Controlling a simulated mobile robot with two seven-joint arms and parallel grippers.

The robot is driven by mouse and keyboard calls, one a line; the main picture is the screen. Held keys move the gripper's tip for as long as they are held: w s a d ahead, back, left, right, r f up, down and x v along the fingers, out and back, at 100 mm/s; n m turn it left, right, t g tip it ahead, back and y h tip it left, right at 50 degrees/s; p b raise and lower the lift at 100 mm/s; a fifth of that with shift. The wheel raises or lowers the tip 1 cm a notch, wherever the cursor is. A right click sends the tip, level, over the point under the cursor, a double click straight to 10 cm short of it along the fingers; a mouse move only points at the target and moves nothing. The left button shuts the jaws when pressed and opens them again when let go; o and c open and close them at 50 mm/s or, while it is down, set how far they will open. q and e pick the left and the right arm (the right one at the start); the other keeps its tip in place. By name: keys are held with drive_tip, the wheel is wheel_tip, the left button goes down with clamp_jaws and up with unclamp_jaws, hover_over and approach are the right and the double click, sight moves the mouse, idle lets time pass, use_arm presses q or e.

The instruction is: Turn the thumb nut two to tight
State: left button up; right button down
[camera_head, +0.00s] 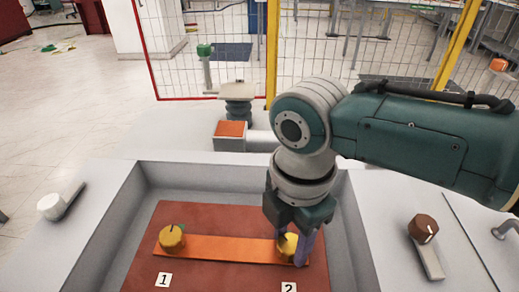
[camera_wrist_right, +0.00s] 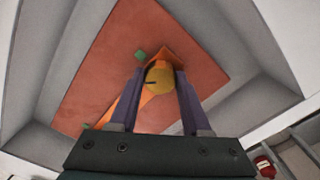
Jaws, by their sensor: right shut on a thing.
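Thumb nut two (camera_head: 288,245) is a yellow round knob at the right end of an orange bar (camera_head: 222,249), behind the label "2". My right gripper (camera_head: 294,250) points down at it with its purple fingers around it, shut on the nut. In the right wrist view the nut (camera_wrist_right: 159,77) shows a dark line mark and sits between the two fingertips (camera_wrist_right: 160,80). Thumb nut one (camera_head: 172,237), also yellow with a dark mark, sits at the bar's left end by the label "1". My left gripper is not in view.
The bar lies on a red-brown plate (camera_head: 190,214) inside a grey walled recess (camera_head: 105,225). A white knob with a lever (camera_head: 52,206) is at left, a brown knob (camera_head: 423,229) with a lever at right. A ribbed insulator (camera_head: 238,100) stands behind. A mesh fence is at the back.

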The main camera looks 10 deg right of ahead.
sight(290, 243)
drive_tip(key=m+p, duration=0.2)
drive_tip(key=m, duration=0.2)
drive_tip(key=shift+r+m, duration=0.1)
drive_tip(key=shift+m, duration=0.2)
drive_tip(key=shift+m+p, duration=0.4)
drive_tip(key=shift+m, duration=1.2)
drive_tip(key=shift+c, duration=1.8)
unclamp_jaws()
wheel_tip(290, 243, up, 9)
drive_tip(key=p, duration=0.3)
drive_tip(key=shift+f+p, duration=0.2)
drive_tip(key=shift+p, duration=0.1)
drive_tip(key=shift+r, duration=0.6)
